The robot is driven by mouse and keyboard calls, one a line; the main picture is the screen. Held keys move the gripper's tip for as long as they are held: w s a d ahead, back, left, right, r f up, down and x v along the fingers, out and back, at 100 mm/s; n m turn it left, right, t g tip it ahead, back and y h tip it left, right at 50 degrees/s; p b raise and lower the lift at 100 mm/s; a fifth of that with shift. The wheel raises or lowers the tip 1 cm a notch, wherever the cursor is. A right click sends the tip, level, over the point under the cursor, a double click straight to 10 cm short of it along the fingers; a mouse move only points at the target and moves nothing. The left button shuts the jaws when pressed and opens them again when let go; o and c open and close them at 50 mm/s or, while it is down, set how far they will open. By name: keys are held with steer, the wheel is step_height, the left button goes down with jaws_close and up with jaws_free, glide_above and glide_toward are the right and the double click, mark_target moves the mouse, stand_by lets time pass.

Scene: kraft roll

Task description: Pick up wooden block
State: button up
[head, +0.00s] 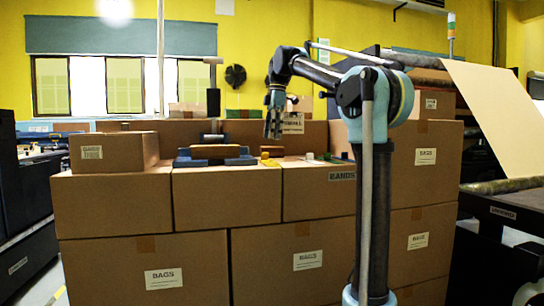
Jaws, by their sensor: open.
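A small orange-brown block (272,151), which looks like the wooden block, lies on top of the cardboard boxes near the middle. My gripper (273,136) points down above it, with a small gap seeming to remain between them. The fingers are small and dark in this view; they are open, and I see nothing held. How far the gripper stands in front of or behind the block is hard to tell.
A blue holder (240,160) with a brown piece on it sits left of the block. A smaller carton (120,153) stands at the left. Taller boxes (418,158) and a paper sheet (495,105) are at the right.

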mark_target(272, 149)
steer(key=shift+s+a+f, duration=0.1)
steer(key=shift+a+f, duration=0.05)
steer(key=shift+f, duration=2.85)
steer(key=shift+f, duration=0.25)
steer(key=c, duration=0.9)
